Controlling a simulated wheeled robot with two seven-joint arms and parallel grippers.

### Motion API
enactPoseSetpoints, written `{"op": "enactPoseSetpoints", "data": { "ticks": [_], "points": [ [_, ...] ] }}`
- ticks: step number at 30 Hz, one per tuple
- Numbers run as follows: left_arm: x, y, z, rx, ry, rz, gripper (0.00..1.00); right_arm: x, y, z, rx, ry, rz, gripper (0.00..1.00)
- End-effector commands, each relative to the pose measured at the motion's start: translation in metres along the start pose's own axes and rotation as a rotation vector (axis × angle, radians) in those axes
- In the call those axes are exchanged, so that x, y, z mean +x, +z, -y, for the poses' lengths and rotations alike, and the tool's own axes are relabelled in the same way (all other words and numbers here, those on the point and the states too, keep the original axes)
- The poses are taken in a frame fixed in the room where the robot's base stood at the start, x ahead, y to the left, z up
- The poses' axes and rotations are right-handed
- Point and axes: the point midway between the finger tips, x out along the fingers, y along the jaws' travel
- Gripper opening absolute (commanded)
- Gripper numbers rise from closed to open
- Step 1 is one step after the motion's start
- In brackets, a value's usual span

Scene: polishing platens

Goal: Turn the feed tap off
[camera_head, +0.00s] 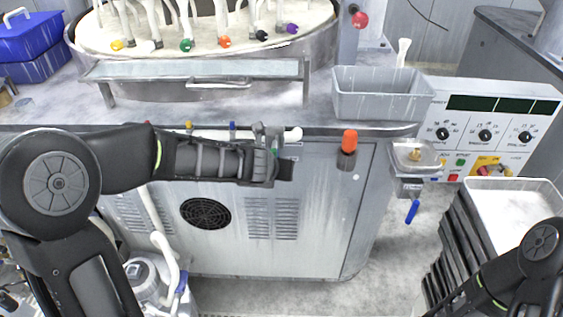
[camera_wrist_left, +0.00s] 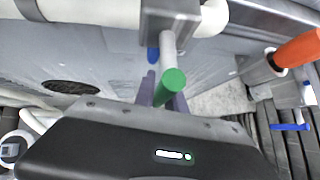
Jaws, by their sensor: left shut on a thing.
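A tap with a green-tipped lever (camera_wrist_left: 171,82) sits on a white pipe (camera_wrist_left: 100,12) in the left wrist view; its grey body (camera_wrist_left: 170,18) is at the top. The lever points down toward my left gripper (camera_wrist_left: 163,95), which is shut on it; the fingers are partly hidden behind the green tip. In the head view my left gripper (camera_head: 281,165) is at the cabinet's front top edge, and it hides most of this tap. My right arm shows at the lower right of the head view, but its gripper is not in view.
Along the cabinet (camera_head: 320,215) edge are a yellow handle (camera_head: 188,125) and a blue handle (camera_head: 232,127). An orange handle (camera_head: 349,141) stands to the right, with a hanging blue lever (camera_head: 412,211) beyond. A grey bin (camera_head: 380,105) and a control panel (camera_head: 470,150) are farther right.

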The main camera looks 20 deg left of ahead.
Motion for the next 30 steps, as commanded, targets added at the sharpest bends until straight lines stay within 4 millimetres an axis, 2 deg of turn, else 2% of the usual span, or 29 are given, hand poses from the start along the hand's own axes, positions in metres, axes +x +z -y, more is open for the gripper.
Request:
{"op": "enactPoseSetpoints", "data": {
  "ticks": [17,18,25,30],
  "points": [
    [0.0005,-0.0022,-0.0032,0.032,0.032,-0.012,0.0,-0.0043,0.0,0.0017,0.0,0.0,0.0,0.0],
    [0.0005,-0.0022,-0.0032,0.032,0.032,-0.011,0.18,-0.0043,0.0,0.0017,0.0,0.0,0.0,0.0],
    [0.0003,-0.0014,-0.003,0.031,0.031,-0.01,0.36,-0.0044,0.0,0.0017,0.0,0.0,0.0,0.0],
    [0.0001,-0.001,-0.003,0.031,0.031,-0.009,0.37,-0.0044,0.0,0.0018,0.0,0.0,0.0,0.0]
  ]
}}
